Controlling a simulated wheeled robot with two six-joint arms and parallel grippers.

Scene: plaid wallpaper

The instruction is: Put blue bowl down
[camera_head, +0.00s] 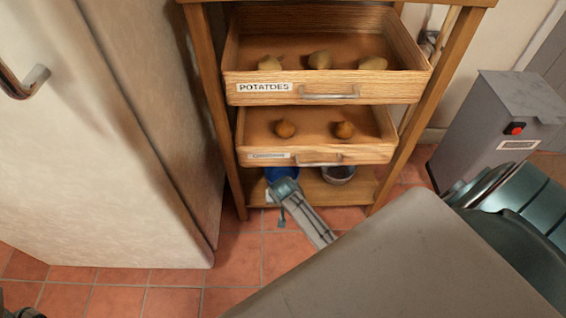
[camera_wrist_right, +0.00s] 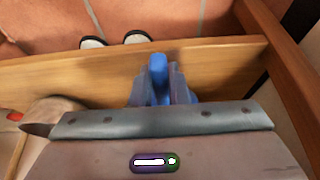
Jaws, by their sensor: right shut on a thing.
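The blue bowl (camera_head: 272,172) is at the bottom shelf of the wooden rack, on its left side. In the head view the lower drawer and my gripper hide most of it. My right gripper (camera_head: 281,186) reaches in low from the right and is shut on the bowl. In the right wrist view a narrow blue part of the bowl (camera_wrist_right: 158,72) shows between the fingers, above a wooden board. Whether the bowl touches the shelf I cannot tell. My left gripper does not clearly show.
A bowl with dark contents (camera_head: 338,174) stands right of the blue bowl on the bottom shelf (camera_head: 345,194). The potatoes drawer (camera_head: 370,85) and an onion drawer (camera_head: 368,150) hang above. A fridge (camera_head: 90,140) stands left, a grey box (camera_head: 497,120) right.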

